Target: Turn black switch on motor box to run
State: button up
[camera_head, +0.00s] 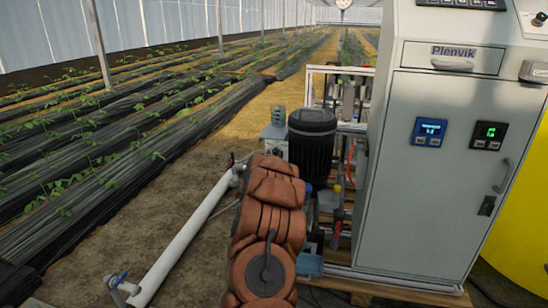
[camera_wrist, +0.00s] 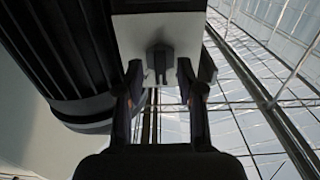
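The motor box is a small light grey box (camera_head: 272,134) beside the black ribbed motor (camera_head: 312,140) in the head view. In the wrist view the box's pale face (camera_wrist: 128,32) is at the top, with the black switch (camera_wrist: 160,60) on it. My gripper (camera_wrist: 160,72) is open, with one fingertip on each side of the switch and a gap to each. I cannot tell how deep the fingertips reach around it. My orange-brown covered arm hides the gripper in the head view. The switch's markings cannot be read.
A grey control cabinet (camera_head: 435,170) with lit displays stands at the right, in front of a yellow tank (camera_head: 525,220). A white pipe (camera_head: 185,240) with a blue-handled valve runs along the ground at the left. Crop rows lie beyond. The motor (camera_wrist: 75,60) is close at the gripper's left.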

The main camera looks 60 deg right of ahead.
jog(key=shift+w+d+r, duration=0.1)
jog(key=shift+w+d, duration=0.05)
jog(key=shift+d, duration=0.15)
grip_shut()
dwell(0.4)
